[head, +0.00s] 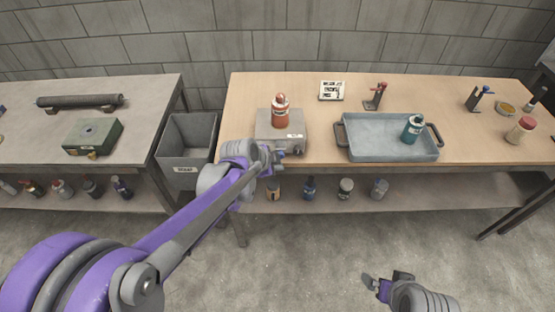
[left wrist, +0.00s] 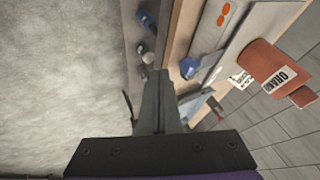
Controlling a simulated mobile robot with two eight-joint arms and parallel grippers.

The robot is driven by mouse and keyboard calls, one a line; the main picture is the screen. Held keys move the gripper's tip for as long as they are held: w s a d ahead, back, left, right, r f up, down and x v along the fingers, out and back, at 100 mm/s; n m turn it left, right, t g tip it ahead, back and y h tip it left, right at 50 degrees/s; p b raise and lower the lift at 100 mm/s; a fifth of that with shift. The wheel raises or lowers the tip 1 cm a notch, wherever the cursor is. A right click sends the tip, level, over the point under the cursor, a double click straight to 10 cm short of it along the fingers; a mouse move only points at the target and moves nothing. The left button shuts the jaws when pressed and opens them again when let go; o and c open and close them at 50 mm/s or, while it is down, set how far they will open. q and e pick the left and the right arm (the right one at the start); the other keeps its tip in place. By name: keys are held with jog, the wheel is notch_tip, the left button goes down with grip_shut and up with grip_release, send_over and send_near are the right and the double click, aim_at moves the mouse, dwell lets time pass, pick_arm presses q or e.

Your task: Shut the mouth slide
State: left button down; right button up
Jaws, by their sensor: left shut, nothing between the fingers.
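No part is plainly recognisable as the mouth slide. A dark tube (head: 80,100) lies on supports on the left bench, its ends too small to read. A green box (head: 93,136) with a dark round spot on top sits in front of it.
A grey bin (head: 186,138) stands between the benches. A blue-grey tray (head: 372,139) holds a teal bottle (head: 412,129) on the wooden bench. A red-topped stand (head: 376,97) is behind it. Small bottles line the lower shelves. The floor in front is clear.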

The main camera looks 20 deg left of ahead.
aim_at(280, 150)
pick_arm(q)
jog(key=shift+w+a, duration=0.2)
jog(key=shift+w, duration=0.35)
jog(key=shift+w+a, duration=0.15)
jog(key=shift+w, duration=0.4)
jog(key=w, duration=0.1)
jog(key=w+a, duration=0.1)
jog(key=w, duration=0.1)
jog(key=shift+w, duration=0.25)
jog(key=shift+w+r, duration=0.1)
jog(key=shift+r, duration=0.05)
jog(key=shift+a, duration=0.1)
